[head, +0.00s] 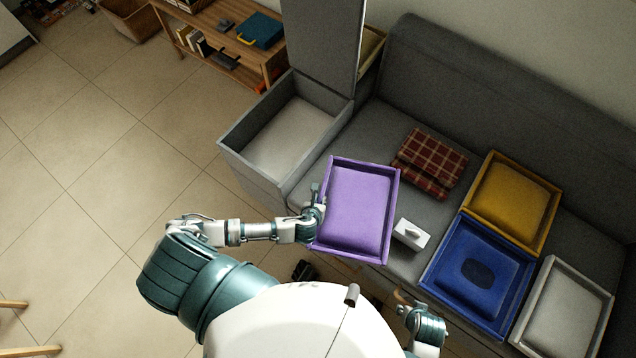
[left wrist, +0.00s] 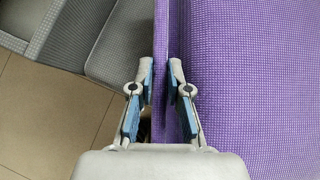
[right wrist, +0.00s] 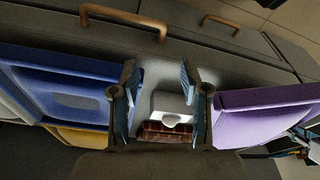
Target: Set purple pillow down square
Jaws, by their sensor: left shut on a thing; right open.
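The purple pillow (head: 356,210) is a shallow square piece with a raised rim, set at the front of the grey sofa, left of a white tissue box (head: 411,234). It looks slightly turned; whether it rests on the seat or hangs just above, I cannot tell. My left gripper (head: 318,212) is shut on its left rim; in the left wrist view the fingers (left wrist: 161,85) pinch that purple edge (left wrist: 168,40). My right gripper (right wrist: 158,85) is open and empty, in front of the sofa, with the tissue box (right wrist: 171,108) beyond its fingers.
An open grey storage box (head: 290,135) with a raised lid stands left of the pillow. A folded plaid blanket (head: 430,163) lies behind it. Yellow (head: 512,200), blue (head: 478,275) and light grey (head: 563,310) pillows fill the right side.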

